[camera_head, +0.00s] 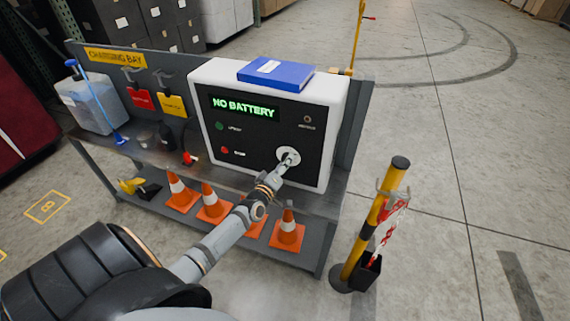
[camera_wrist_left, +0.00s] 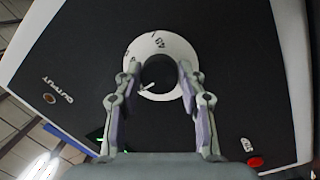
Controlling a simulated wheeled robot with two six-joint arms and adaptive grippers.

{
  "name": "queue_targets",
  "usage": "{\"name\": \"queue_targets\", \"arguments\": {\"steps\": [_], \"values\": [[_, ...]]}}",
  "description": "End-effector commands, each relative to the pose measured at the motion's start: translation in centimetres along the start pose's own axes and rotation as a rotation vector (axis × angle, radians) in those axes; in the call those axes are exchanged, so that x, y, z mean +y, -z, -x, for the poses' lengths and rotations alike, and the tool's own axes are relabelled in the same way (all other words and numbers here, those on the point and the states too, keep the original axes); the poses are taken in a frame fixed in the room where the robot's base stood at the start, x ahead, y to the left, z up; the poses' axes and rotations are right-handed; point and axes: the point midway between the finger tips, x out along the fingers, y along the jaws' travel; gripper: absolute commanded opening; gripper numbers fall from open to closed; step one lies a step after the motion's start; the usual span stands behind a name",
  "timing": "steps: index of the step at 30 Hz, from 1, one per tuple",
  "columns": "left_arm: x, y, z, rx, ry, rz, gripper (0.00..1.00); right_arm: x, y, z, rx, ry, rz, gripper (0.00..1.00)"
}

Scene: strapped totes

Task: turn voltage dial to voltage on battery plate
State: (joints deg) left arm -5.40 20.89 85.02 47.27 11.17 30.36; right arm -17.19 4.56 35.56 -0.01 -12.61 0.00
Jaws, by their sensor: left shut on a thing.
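The charger (camera_head: 268,118) is a white box with a black front panel, standing on a grey bench. Its green display (camera_head: 244,107) reads "NO BATTERY". The voltage dial (camera_head: 289,155) is at the panel's lower right, a dark knob on a white disc. In the left wrist view the dark knob (camera_wrist_left: 158,73) sits between my fingers, with the white scale disc (camera_wrist_left: 163,47) around it; its numbers are too small to read surely. My left gripper (camera_head: 283,167) is shut on the knob. No battery plate can be made out. My right gripper is not in view.
A blue book-like box (camera_head: 276,74) lies on top of the charger. Orange cones (camera_head: 287,230) stand on the lower shelf. A yellow-black post (camera_head: 376,220) stands right of the bench. A translucent container (camera_head: 90,103) is at the left.

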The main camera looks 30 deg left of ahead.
Motion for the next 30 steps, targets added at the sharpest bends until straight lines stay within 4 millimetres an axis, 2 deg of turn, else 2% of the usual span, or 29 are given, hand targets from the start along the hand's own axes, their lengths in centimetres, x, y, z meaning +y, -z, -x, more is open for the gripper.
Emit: {"name": "queue_targets", "arguments": {"steps": [8, 14, 30], "values": [[0.1, 0.1, 0.0, -0.001, 0.002, -0.018, 0.08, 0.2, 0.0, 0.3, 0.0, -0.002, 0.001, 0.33], [0.2, 0.2, 0.0, -0.007, 0.011, -0.102, 0.08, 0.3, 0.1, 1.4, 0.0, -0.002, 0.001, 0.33], [0.4, 0.4, 0.0, -0.041, 0.06, -0.577, 0.08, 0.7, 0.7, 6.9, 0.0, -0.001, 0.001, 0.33]]}}
